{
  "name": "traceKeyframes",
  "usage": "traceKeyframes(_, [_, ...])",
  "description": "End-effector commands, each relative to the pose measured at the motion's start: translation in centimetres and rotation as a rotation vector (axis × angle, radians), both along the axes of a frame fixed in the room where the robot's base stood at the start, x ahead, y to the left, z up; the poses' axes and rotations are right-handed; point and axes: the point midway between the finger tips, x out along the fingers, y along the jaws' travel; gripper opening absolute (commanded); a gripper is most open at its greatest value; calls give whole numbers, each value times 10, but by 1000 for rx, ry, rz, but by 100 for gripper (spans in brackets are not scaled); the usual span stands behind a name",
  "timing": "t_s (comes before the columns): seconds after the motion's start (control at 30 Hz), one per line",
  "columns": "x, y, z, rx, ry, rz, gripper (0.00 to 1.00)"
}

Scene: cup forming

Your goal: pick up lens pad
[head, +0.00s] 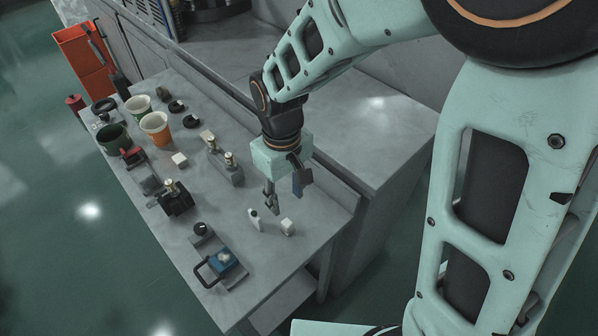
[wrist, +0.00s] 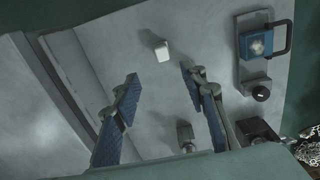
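My gripper (head: 285,199) hangs above the near right part of the grey workbench (head: 232,207), its fingers apart and nothing between them. In the wrist view my gripper (wrist: 159,75) shows two blue-padded fingers with bare bench between them. One small white piece (wrist: 162,50) shows past the fingertips in the wrist view. I cannot tell for sure which white piece is the lens pad.
A blue device with a black handle (head: 222,262) sits at the bench's near end, with a black knob (head: 201,229) behind it. A metal fixture (head: 228,167) stands left of my gripper. Cups, including an orange one (head: 156,128), stand farther back. A raised grey ledge borders the right.

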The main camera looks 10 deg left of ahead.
Motion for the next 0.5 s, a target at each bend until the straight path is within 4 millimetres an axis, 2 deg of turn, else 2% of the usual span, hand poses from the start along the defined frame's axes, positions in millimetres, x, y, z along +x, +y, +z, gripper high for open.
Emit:
traceKeyframes(0.1, [-6,4,-15,1,11,28,39])
traceKeyframes(0.3, [-6,4,-45,1,10,27,39])
traceKeyframes(0.5, [-5,3,-59,2,8,24,39])
